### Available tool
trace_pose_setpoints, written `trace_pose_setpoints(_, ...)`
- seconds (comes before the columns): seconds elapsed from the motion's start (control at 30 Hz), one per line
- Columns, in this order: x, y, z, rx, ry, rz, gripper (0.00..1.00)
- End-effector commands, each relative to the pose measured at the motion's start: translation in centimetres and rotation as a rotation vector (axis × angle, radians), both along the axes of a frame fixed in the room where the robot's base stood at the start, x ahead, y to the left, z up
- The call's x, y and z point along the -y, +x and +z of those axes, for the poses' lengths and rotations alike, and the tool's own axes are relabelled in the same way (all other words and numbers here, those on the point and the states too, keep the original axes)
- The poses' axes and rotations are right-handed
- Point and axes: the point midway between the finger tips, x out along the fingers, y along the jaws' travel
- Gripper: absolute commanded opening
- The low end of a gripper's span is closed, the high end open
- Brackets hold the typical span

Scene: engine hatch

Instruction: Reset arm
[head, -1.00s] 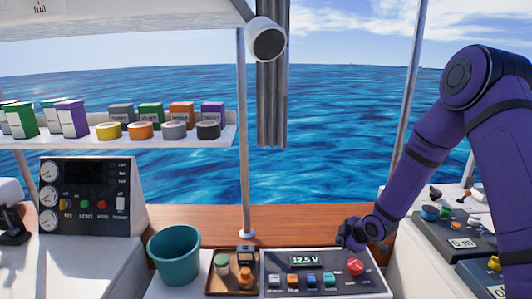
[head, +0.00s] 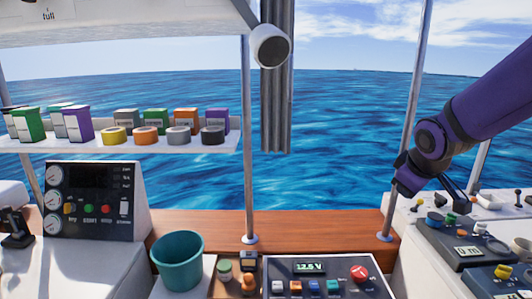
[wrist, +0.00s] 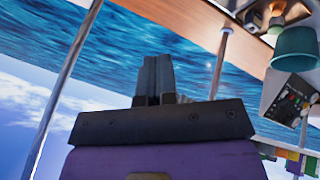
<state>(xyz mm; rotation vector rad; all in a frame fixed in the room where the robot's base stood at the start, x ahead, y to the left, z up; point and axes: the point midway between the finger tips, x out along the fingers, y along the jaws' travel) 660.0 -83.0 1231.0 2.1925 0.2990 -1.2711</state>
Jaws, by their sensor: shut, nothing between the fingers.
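My purple arm reaches in from the right of the head view. Its gripper (head: 456,195) hangs above the right-hand white counter, clear of the 12.5 V panel (head: 318,282). In the wrist view, the dark fingers of my gripper (wrist: 158,62) are together, with nothing between them. Beyond the fingers, the wrist view shows water and the wooden ledge (wrist: 205,18).
A teal bucket (head: 178,262) and a small tray with jars (head: 247,284) stand left of the panel. Dark instruments (head: 468,248) sit on the right counter below my gripper. A post (head: 404,120) rises just left of it. A shelf (head: 120,145) holds boxes and tape rolls.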

Motion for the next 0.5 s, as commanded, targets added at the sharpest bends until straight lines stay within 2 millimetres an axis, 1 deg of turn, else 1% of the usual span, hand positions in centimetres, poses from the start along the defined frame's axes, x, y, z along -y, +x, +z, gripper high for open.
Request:
trace_pose_setpoints(0.03,0.0,-1.4,1.3,0.006,0.015,-0.036,0.0)
trace_pose_setpoints(0.2,0.0,-6.2,4.3,0.002,0.081,-0.165,0.0)
trace_pose_setpoints(0.27,0.0,-8.0,5.1,0.0,0.108,-0.207,0.0)
trace_pose_setpoints(0.4,-0.3,-12.2,6.8,-0.008,0.177,-0.302,0.0)
trace_pose_setpoints(0.5,-0.5,-15.2,7.6,-0.016,0.231,-0.365,0.0)
